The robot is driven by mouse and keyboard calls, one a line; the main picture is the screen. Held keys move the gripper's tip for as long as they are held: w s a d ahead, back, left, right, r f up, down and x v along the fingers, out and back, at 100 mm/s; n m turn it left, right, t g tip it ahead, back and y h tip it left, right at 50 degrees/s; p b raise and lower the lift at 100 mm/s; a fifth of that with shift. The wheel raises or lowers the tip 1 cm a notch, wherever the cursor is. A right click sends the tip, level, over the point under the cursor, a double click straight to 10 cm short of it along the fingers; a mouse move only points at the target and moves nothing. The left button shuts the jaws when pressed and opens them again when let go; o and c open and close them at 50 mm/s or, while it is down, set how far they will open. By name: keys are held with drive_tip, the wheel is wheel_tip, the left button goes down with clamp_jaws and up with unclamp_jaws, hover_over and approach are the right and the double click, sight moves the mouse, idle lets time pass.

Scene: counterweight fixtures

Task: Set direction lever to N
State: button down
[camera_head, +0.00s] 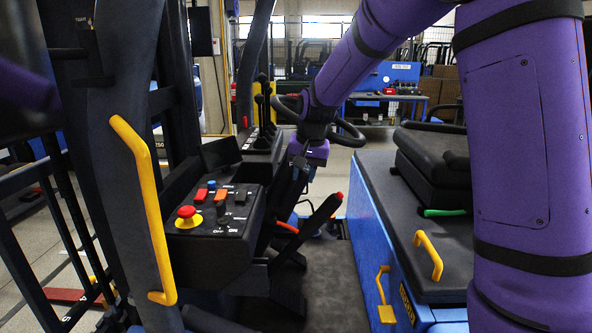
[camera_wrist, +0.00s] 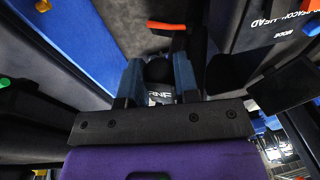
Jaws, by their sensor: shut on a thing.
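My gripper (camera_wrist: 159,78) shows in the wrist view with a blue finger on each side of a dark round knob. This knob looks like the direction lever (camera_wrist: 159,70), and the fingers are shut on it. White letters that read like R N F (camera_wrist: 160,96) show just below the knob, partly covered by the gripper. Which letter the lever stands at cannot be told.
An orange lever (camera_wrist: 166,27) lies just beyond the knob; it also shows in the head view (camera_head: 287,227). A black lever with a red tip (camera_head: 322,211) stands nearby. The switch console (camera_head: 208,234) is at left, the seat (camera_head: 436,162) at right.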

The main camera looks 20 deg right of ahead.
drive_tip(key=shift+d, duration=0.1)
drive_tip(key=c, duration=0.8)
unclamp_jaws()
drive_tip(key=shift+c, duration=0.2)
drive_tip(key=shift+r, duration=0.1)
drive_tip(key=a+v, duration=0.1)
drive_tip(key=v, duration=0.9)
drive_tip(key=shift+d+r, duration=0.3)
drive_tip(key=shift+d, duration=0.2)
drive_tip(key=shift+s, duration=0.1)
drive_tip(key=s+d+r+n+t, duration=0.1)
drive_tip(key=s+r, duration=0.1)
drive_tip(key=s, duration=0.6)
drive_tip(key=s+d+r+n+t, duration=0.1)
drive_tip(key=s+r, duration=0.1)
drive_tip(key=s, duration=0.7)
drive_tip(key=s+f+n+t+h, duration=0.1)
drive_tip(key=s+f, duration=0.3)
drive_tip(key=s, duration=1.1)
drive_tip(key=shift+n, duration=0.9)
